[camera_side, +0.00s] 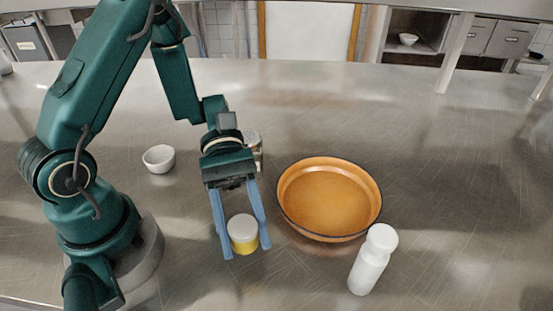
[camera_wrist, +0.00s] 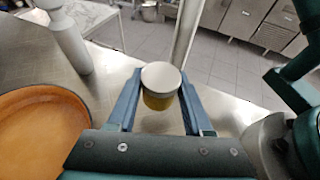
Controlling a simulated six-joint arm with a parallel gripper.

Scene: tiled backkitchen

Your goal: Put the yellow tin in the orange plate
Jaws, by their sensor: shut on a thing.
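The yellow tin (camera_side: 243,246) has a white lid and sits between the two blue fingers of my gripper (camera_side: 242,242). My gripper is shut on it, and the tin looks upright. In the wrist view the yellow tin (camera_wrist: 159,101) is between the fingertips of my gripper (camera_wrist: 160,95), its white top facing up. I cannot tell whether its base touches the counter. The orange plate (camera_side: 291,217) is round with a raised rim, to the right of my gripper in the side view. The orange plate (camera_wrist: 60,92) is at the left in the wrist view, partly cut off.
A white bottle (camera_side: 366,271) stands just in front of the plate's right side; it also shows in the wrist view (camera_wrist: 68,38). A small white bowl (camera_side: 159,159) sits left of my gripper. A can (camera_side: 254,147) is partly hidden behind my wrist. The counter's right side is clear.

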